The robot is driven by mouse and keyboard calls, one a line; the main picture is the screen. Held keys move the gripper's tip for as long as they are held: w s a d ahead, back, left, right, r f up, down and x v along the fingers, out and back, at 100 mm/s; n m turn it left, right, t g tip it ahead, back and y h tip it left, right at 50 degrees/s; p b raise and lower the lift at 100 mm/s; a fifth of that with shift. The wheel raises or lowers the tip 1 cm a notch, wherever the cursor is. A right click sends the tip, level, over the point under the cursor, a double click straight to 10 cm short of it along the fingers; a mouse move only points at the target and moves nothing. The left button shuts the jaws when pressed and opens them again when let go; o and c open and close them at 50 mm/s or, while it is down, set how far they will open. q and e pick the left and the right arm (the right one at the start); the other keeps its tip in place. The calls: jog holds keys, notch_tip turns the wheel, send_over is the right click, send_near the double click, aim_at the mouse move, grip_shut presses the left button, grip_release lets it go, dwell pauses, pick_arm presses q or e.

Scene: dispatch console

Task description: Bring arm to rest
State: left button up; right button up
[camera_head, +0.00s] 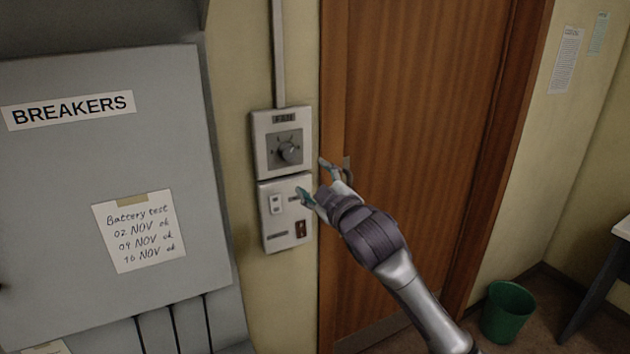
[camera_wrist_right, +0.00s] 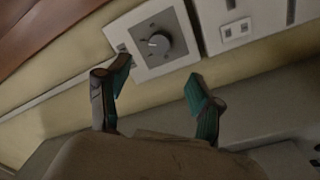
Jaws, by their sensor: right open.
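My right gripper (camera_head: 314,180) is open and empty in front of the wall, close to the right edge of the switch plates. Its two teal-tipped fingers stand apart, and in the right wrist view the gripper (camera_wrist_right: 160,95) also shows nothing between them. The fan control plate (camera_head: 284,142) with its round grey knob (camera_head: 288,151) is above and left of the fingers. The knob also shows past the fingers in the right wrist view (camera_wrist_right: 158,45). Below it is a lower switch plate (camera_head: 272,217), partly covered by one finger. My left gripper is not in view.
A grey breaker cabinet (camera_head: 60,190) with a handwritten note (camera_head: 139,232) fills the left. A brown wooden door (camera_head: 425,110) stands behind my right arm. A green bin (camera_head: 506,312) is on the floor, with a table (camera_head: 622,228) at the right edge.

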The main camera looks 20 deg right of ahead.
jog(key=s+d+f+m+g+h+b, duration=0.1)
jog(key=d+f+m+g+b, duration=0.15)
jog(key=f, duration=1.85)
jog(key=s+d+f+m+g+h+b, duration=0.15)
jog(key=f+g, duration=0.25)
jog(key=f, duration=1.6)
jog(key=s+d+f+m+g+b, duration=0.1)
jog(key=s+f, duration=0.3)
jog(key=f, duration=0.4)
jog(key=s+d+f+m+g+b, duration=0.1)
jog(key=s+f, duration=0.4)
jog(key=f, duration=0.3)
jog(key=s+f+m+g+b, duration=0.1)
jog(key=s+f+g+b, duration=0.3)
jog(key=s+f, duration=1.7)
jog(key=s+f+m+g, duration=0.1)
jog(key=s+f, duration=0.4)
jog(key=s, duration=0.8)
jog(key=s+a+f+m+g+b, duration=0.1)
jog(key=s+f+g, duration=0.3)
jog(key=s, duration=1)
jog(key=shift+s+f, duration=0.15)
jog(key=shift+f, duration=0.8)
jog(key=shift+a+h, duration=0.1)
jog(key=shift+h, duration=0.15)
